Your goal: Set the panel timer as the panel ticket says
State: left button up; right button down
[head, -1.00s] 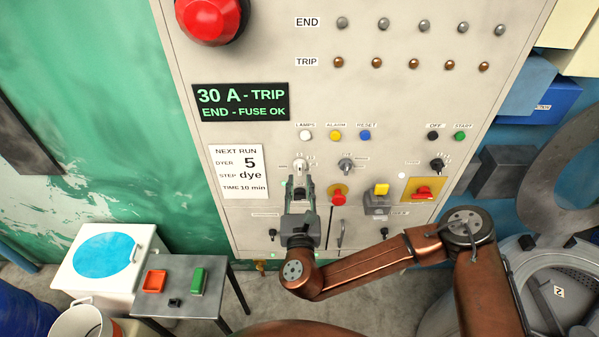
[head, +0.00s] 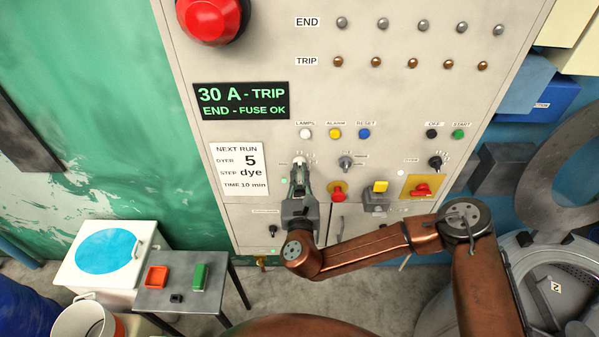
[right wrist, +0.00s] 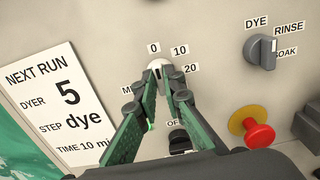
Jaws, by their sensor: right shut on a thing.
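The panel ticket (head: 238,171) reads NEXT RUN, DYER 5, STEP dye, TIME 10 min. It also shows in the right wrist view (right wrist: 62,107). The panel timer (right wrist: 157,67) is a small pale knob with marks 0, 10 and 20 around its top. In the head view the timer (head: 299,160) sits right of the ticket. My right gripper (right wrist: 160,80) is shut on the timer knob, its green fingers on either side. The gripper in the head view (head: 300,170) covers part of the knob. The knob's exact setting is hard to read. My left gripper is out of view.
A step selector (right wrist: 262,50) marked DYE, RINSE, SOAK is right of the timer. A red button on a yellow collar (right wrist: 257,130) and a dark knob (right wrist: 179,138) lie below. A small table (head: 185,299) with red and green items stands lower left.

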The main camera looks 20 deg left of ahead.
dwell(0.4)
jog(key=shift+f+m+b, duration=0.25)
jog(key=shift+m+b, duration=0.45)
jog(key=shift+b, duration=0.25)
jog(key=m+b, duration=0.3)
jog(key=shift+d+f, duration=0.1)
jog(key=shift+m+b, duration=1.85)
jog(key=shift+m, duration=0.75)
jog(key=shift+r, duration=0.2)
jog(key=c, duration=2)
grip_release()
jog(key=shift+c, duration=0.2)
